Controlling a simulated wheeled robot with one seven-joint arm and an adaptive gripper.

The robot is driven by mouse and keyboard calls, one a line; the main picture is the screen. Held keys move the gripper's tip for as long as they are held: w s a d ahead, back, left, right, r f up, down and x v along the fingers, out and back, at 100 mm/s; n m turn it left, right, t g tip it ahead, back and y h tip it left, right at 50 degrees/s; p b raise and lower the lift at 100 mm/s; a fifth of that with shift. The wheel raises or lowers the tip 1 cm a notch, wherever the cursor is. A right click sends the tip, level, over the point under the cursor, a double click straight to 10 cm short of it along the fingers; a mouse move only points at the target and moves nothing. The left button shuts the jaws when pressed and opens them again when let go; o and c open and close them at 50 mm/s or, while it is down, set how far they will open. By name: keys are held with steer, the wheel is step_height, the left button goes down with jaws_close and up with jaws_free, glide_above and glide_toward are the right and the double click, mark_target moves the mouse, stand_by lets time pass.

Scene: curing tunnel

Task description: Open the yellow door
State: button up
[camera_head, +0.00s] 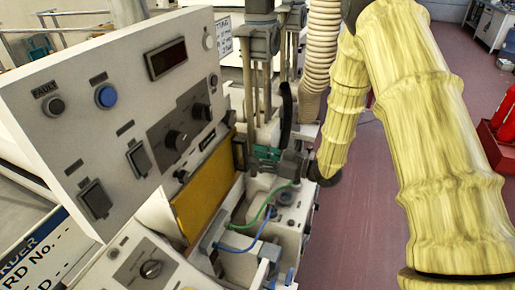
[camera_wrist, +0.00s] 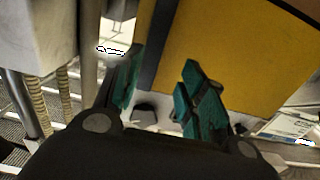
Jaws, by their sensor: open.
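The yellow door (camera_head: 205,188) is a flat panel below the slanted white control panel. In the wrist view the yellow door (camera_wrist: 235,55) fills much of the upper right, with a dark strip along its left edge. My gripper (camera_head: 262,153) has teal fingers and is beside the door's right edge in the head view. In the wrist view my gripper (camera_wrist: 160,90) is open, with its fingers apart and nothing seen between them. I cannot tell whether either touches. No handle is clearly visible.
The control panel (camera_head: 130,110) with knobs and a blue button overhangs the door. Green and blue cables (camera_head: 240,248) run over white equipment below. A ribbed hose (camera_head: 322,45) hangs behind my gripper. Open reddish floor (camera_head: 365,220) lies to the right; a red object (camera_head: 500,140) stands farther right.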

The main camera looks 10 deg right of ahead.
mark_target(246, 153)
steer(key=x, duration=0.2)
steer(key=p+x, duration=0.1)
steer(key=x, duration=0.2)
steer(key=shift+w+f+p, duration=0.25)
steer(key=shift+w+p, duration=0.1)
steer(key=shift+w, duration=0.05)
steer(key=shift+d, duration=0.35)
steer(key=shift+d+f, duration=0.1)
steer(key=shift+d, duration=0.25)
steer(key=shift+c, duration=1)
steer(key=c, duration=0.3)
steer(key=shift+a, duration=0.15)
steer(key=c, duration=0.4)
steer(key=shift+a, duration=0.15)
jaws_close()
